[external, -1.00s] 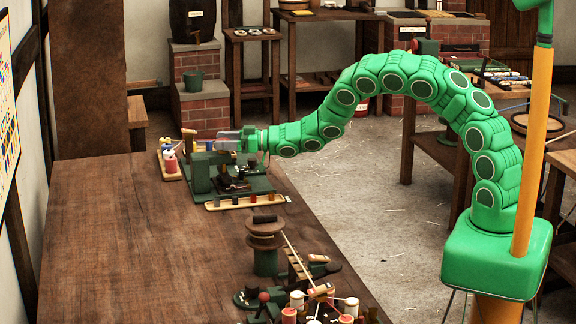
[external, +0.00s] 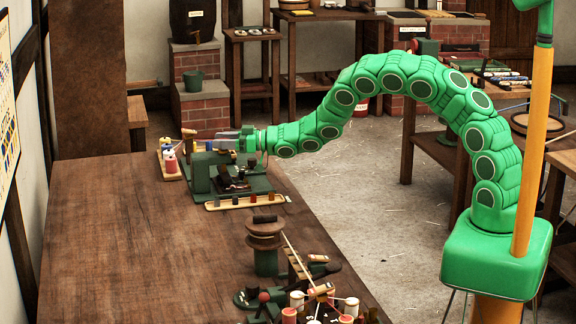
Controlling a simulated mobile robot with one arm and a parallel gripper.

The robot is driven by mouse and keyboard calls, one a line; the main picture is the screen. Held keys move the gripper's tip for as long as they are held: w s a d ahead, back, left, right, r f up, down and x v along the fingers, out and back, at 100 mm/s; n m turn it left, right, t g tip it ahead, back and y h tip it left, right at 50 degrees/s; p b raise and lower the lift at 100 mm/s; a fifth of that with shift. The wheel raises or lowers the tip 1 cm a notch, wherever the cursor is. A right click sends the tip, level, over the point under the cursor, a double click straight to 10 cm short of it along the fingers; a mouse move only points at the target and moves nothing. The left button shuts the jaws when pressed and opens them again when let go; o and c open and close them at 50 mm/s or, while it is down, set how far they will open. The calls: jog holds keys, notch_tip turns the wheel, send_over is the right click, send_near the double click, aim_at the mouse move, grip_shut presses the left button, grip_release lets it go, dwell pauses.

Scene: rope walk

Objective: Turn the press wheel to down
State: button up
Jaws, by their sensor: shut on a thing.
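My green segmented arm arches from its base on the right to the far end of the brown table. My gripper (external: 226,136) is at the top of a dark green press-like device (external: 200,178), shut on a part there that I take to be the press wheel. The wheel is mostly hidden behind the gripper, so its setting cannot be read. Under the gripper, small dark parts (external: 233,183) sit on the device's green base.
A tray of spools (external: 170,165) stands left of the device and a pale strip with small pegs (external: 245,200) lies in front. A round-topped green stand (external: 265,235) and a cluster of spools (external: 320,305) stand nearer. The table's left half (external: 130,240) is clear.

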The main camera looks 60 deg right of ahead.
jog(key=shift+m+t+h, duration=0.3)
jog(key=shift+h, duration=0.1)
jog(key=shift+r+m+t+h, duration=0.1)
jog(key=shift+m+t+h, duration=0.25)
jog(key=shift+m+h, duration=0.8)
jog(key=shift+m+t+h, duration=0.35)
jog(key=shift+m+h, duration=0.3)
jog(key=shift+h, duration=0.9)
jog(key=m+h, duration=0.2)
jog(key=h, duration=0.2)
jog(key=m+h, duration=0.3)
jog(key=h, duration=0.1)
jog(key=shift+g, duration=0.4)
jog(key=m+g+h, duration=0.2)
jog(key=m+h, duration=0.1)
jog(key=h, duration=0.1)
jog(key=shift+m+g+h, duration=0.3)
jog(key=shift+m+h, duration=0.1)
jog(key=shift+h, duration=0.1)
jog(key=shift+d+m+g+h, duration=0.15)
jog(key=shift+m+g+h, duration=1.25)
jog(key=shift+g+h, duration=0.15)
jog(key=shift+m+g+h, duration=0.4)
jog(key=shift+g+h, duration=0.05)
